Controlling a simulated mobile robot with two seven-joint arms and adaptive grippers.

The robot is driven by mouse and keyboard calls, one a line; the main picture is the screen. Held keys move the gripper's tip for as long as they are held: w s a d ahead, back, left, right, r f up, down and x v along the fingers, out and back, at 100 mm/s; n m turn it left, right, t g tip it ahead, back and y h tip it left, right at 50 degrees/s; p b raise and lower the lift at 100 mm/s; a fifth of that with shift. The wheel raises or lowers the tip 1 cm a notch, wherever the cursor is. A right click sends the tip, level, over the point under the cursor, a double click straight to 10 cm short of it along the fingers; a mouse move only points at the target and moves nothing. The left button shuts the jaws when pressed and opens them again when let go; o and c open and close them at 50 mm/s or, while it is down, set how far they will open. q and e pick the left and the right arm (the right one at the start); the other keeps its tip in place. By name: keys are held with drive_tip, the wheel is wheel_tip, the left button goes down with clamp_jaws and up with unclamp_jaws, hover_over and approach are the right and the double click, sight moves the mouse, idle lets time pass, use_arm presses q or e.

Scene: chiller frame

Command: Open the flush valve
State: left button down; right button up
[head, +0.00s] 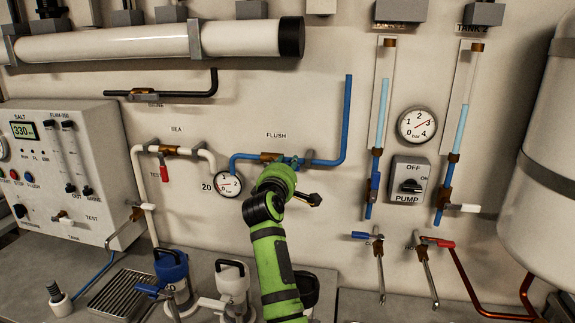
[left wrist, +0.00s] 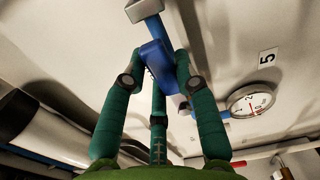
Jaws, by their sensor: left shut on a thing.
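The flush valve (head: 270,157) is a brass body on a blue pipe, under the FLUSH label (head: 276,135). My left gripper (head: 290,162) is at the valve, and its green arm hides part of it. In the left wrist view the teal fingers of my left gripper (left wrist: 162,68) are closed around a blue handle (left wrist: 155,56), with one finger on each side. The handle's exact angle to the pipe is hard to tell. My right gripper is not in view.
A round gauge (head: 228,184) sits just left of the valve; it also shows in the left wrist view (left wrist: 250,100). The SEA valve (head: 170,150) with a red handle is further left. A pump switch (head: 408,180) is to the right.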

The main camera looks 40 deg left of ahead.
use_arm(q)
drive_tip(key=shift+r, duration=0.45)
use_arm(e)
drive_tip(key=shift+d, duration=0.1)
use_arm(q)
drive_tip(key=c, duration=0.9)
unclamp_jaws()
drive_tip(key=shift+c, duration=0.2)
drive_tip(key=shift+w+f, duration=0.1)
drive_tip(key=shift+f, duration=0.05)
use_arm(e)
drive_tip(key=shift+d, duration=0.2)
use_arm(q)
drive_tip(key=v, duration=0.7)
drive_tip(key=shift+s, duration=0.25)
drive_tip(key=shift+d, duration=0.15)
